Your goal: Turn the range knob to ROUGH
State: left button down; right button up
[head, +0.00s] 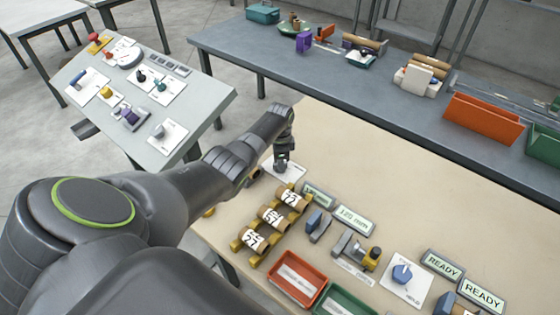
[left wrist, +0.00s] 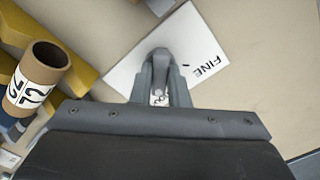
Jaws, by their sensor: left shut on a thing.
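The range knob (left wrist: 161,62) is a grey knob on a white plate (left wrist: 125,72) in the left wrist view. The word FINE is printed on the plate to the right of the knob; no ROUGH mark can be read, and part of the plate is hidden by my gripper. My left gripper (left wrist: 160,92) is shut on the knob from above. In the head view my left gripper (head: 282,164) is over the same plate (head: 294,172) at the left edge of the beige table, and it hides the knob. My right gripper is in neither view.
Cardboard tubes (head: 272,217) on a yellow rack stand close to the plate. A display (head: 354,218) reads 125 mm. A red tray (head: 297,280), a green tray (head: 343,303) and a blue knob (head: 402,273) are nearer the front. The table's far middle is clear.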

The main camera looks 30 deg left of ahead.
pick_arm(q)
jog(key=shift+w+r, duration=0.1)
jog(key=c, duration=1.4)
grip_release()
jog(key=shift+r, duration=0.45)
notch_tip(320, 180, up, 16)
jog(key=b, duration=0.1)
jog(key=shift+r, duration=0.25)
